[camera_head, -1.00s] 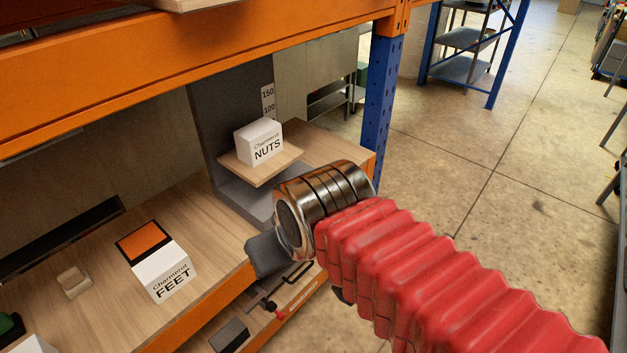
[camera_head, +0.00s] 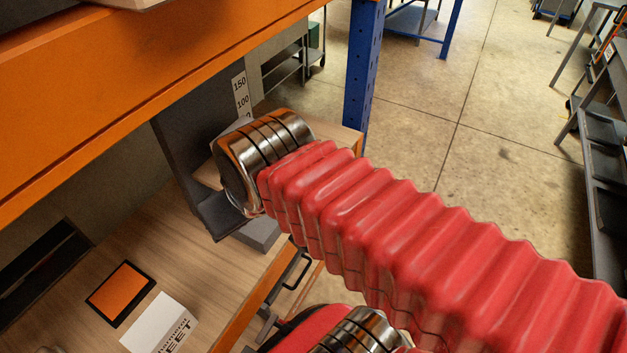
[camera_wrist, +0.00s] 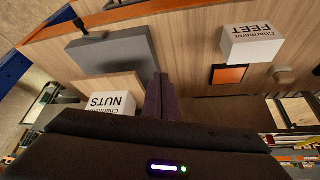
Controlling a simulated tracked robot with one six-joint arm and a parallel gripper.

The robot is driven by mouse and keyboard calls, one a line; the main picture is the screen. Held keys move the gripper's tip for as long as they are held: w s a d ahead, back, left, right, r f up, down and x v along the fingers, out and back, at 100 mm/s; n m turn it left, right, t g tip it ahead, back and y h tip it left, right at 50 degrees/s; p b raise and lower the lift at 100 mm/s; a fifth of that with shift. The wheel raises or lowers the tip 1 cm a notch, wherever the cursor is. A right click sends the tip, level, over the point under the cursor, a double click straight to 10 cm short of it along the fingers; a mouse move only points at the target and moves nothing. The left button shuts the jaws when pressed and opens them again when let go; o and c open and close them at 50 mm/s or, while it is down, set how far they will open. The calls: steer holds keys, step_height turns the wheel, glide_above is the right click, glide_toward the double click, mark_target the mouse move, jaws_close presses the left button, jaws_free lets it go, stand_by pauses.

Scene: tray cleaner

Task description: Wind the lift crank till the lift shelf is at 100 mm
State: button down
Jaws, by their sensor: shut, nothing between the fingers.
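The lift stands at the back of the wooden table, with a dark upright and a white scale (camera_head: 241,95) marked 150 and 100. My arm hides most of the wooden lift shelf (camera_head: 206,175) and its white NUTS box (camera_head: 228,133), so I cannot read the shelf's height. The wrist view shows the shelf (camera_wrist: 75,88) with the NUTS box (camera_wrist: 110,101) beside the grey lift base (camera_wrist: 115,50). A black handle (camera_wrist: 81,27), apparently the lift crank, projects by the base's edge. My gripper (camera_wrist: 158,92) is shut and empty over the table, apart from the handle.
A white FEET box (camera_head: 160,325) and an orange square with a black border (camera_head: 121,293) are on the table. An orange beam (camera_head: 150,85) runs above, and a blue post (camera_head: 362,70) stands behind my arm. Open floor lies to the right.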

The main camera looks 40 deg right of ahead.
steer(key=shift+w+d, duration=0.1)
steer(key=shift+w, duration=0.25)
steer(key=shift+w+d, duration=0.1)
steer(key=w+d+f+n+g+y, duration=0.1)
steer(key=d+f+n, duration=0.1)
steer(key=d, duration=1.2)
steer(key=d+f+n+g+y, duration=0.1)
steer(key=d+n+g+y, duration=0.1)
steer(key=d, duration=1.3)
steer(key=shift+w+f, duration=0.4)
steer(key=s+x, duration=0.1)
steer(key=x, duration=1.2)
steer(key=shift+a+f, duration=0.35)
steer(key=shift+a, duration=0.15)
